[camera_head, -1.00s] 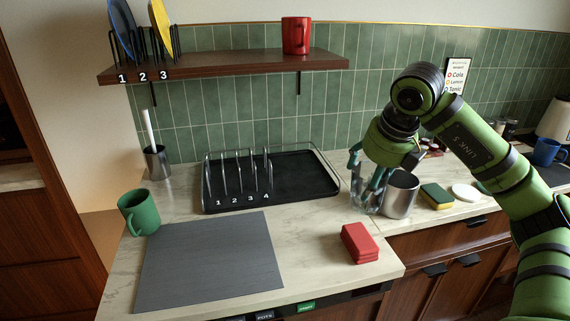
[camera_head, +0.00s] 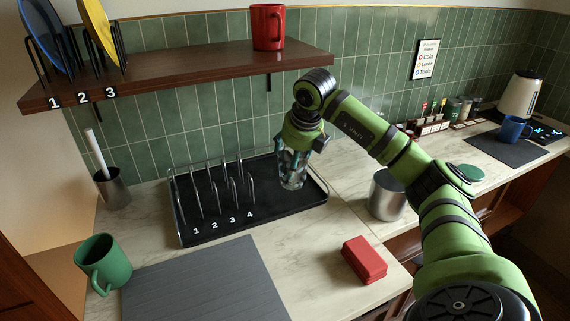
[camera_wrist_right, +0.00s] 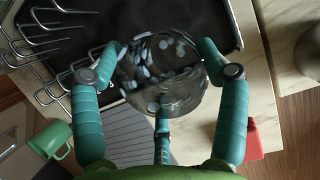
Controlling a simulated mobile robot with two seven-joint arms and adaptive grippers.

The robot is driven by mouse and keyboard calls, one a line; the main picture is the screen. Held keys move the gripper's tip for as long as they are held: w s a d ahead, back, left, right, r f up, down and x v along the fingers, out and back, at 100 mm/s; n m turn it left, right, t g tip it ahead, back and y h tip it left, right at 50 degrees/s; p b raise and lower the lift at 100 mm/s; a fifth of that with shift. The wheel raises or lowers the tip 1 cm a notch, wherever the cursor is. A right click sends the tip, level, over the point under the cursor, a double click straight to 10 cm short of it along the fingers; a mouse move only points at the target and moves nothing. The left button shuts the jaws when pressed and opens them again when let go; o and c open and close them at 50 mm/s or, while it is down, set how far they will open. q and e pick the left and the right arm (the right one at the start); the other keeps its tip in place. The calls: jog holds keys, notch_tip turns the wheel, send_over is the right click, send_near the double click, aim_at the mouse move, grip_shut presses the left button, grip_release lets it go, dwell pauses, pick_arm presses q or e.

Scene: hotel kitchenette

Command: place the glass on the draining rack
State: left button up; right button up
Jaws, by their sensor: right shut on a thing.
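The clear glass (camera_head: 292,181) with pale spots is held upright in my right gripper (camera_head: 294,158), over the right end of the draining rack. The wrist view shows the glass (camera_wrist_right: 160,78) between the green fingers of the right gripper (camera_wrist_right: 163,60). The draining rack (camera_head: 262,205) is a black tray with wire slots labelled 1 to 4 on its left part; its right part is bare apart from the glass. I cannot tell whether the glass base touches the tray. My left gripper is not in view.
A steel pot (camera_head: 387,196) and a red block (camera_head: 364,261) stand right of the rack. A green mug (camera_head: 104,262), grey mat (camera_head: 205,285) and steel holder (camera_head: 112,188) are left and front. A wooden shelf (camera_head: 190,70) with a red mug (camera_head: 268,27) hangs above.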

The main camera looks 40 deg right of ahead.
aim_at(285, 158)
jog(key=w, duration=0.1)
jog(key=w+f, duration=0.1)
jog(key=w, duration=0.1)
jog(key=shift+d+f+p, duration=0.35)
jog(key=shift+p, duration=0.05)
jog(key=shift+f, duration=0.35)
notch_tip(285, 158, down, 2)
jog(key=shift+f+p, duration=0.2)
jog(key=shift+p, duration=0.4)
jog(key=shift+f, duration=0.4)
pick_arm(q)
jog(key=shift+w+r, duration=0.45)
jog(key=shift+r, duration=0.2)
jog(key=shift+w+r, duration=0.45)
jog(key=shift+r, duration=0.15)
pick_arm(e)
jog(key=shift+f, duration=0.15)
jog(key=o, duration=1.5)
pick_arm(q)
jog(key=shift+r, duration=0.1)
pick_arm(e)
jog(key=shift+r, duration=0.3)
pick_arm(q)
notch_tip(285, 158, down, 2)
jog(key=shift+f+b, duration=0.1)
jog(key=shift+b, duration=0.95)
pick_arm(e)
jog(key=v, duration=1.1)
jog(key=shift+s+r, duration=0.25)
